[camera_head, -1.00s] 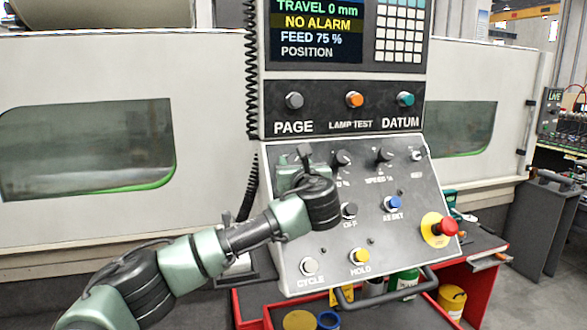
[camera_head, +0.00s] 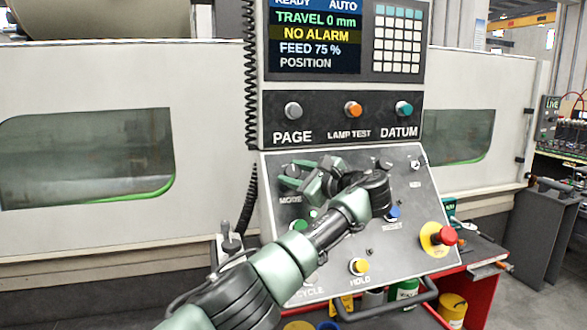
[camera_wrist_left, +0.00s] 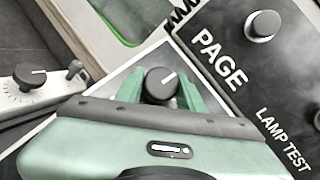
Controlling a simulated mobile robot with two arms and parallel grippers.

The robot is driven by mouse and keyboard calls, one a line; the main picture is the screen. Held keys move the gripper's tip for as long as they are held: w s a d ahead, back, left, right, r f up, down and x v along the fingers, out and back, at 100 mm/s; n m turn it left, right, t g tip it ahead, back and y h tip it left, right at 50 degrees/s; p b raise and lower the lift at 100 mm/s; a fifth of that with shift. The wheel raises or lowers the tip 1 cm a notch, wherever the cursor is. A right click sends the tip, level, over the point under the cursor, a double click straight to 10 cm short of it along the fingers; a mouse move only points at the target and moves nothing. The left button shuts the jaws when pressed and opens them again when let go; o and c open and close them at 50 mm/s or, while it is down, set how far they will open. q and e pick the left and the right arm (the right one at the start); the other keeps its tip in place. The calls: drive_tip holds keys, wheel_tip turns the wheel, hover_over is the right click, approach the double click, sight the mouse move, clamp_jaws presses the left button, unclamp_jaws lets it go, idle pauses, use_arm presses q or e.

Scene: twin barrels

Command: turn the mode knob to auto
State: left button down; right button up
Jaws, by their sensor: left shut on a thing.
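The mode knob (camera_wrist_left: 160,84) is a dark round knob with a white pointer line, seen between two green fingers in the left wrist view. The line points up and to the right there. In the head view the knob (camera_head: 291,170) is at the upper left of the sloping panel, above the word MODE, and is partly hidden. My left gripper (camera_head: 299,174) is shut on it, and its fingers also show in the left wrist view (camera_wrist_left: 160,90). The screen (camera_head: 315,37) reads READY and AUTO on its top line. My right gripper is out of view.
The PAGE (camera_head: 293,110), LAMP TEST (camera_head: 353,109) and DATUM (camera_head: 404,109) buttons sit above the sloping panel. A red emergency button (camera_head: 445,236) is at its lower right. My left arm covers part of the panel's middle. A coiled cable (camera_head: 250,80) hangs at the left.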

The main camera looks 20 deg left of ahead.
sight(298, 175)
use_arm(q)
drive_tip(key=shift+r+n+g, duration=0.1)
drive_tip(key=shift+n+g, duration=0.2)
drive_tip(key=shift+n, duration=0.1)
drive_tip(key=c, duration=1.1)
unclamp_jaws()
drive_tip(key=shift+o, duration=0.9)
drive_tip(key=shift+w, duration=0.1)
drive_tip(key=b+v, duration=0.1)
drive_tip(key=v, duration=0.1)
drive_tip(key=b+v, duration=0.1)
drive_tip(key=v, duration=0.1)
drive_tip(key=b+v, duration=0.1)
drive_tip(key=v, duration=0.1)
drive_tip(key=shift+d+f+b, duration=0.25)
drive_tip(key=shift+d+b, duration=0.1)
drive_tip(key=shift+d, duration=0.1)
drive_tip(key=shift+s+d+r, duration=0.2)
drive_tip(key=shift+s+d, duration=0.1)
drive_tip(key=shift+s, duration=0.15)
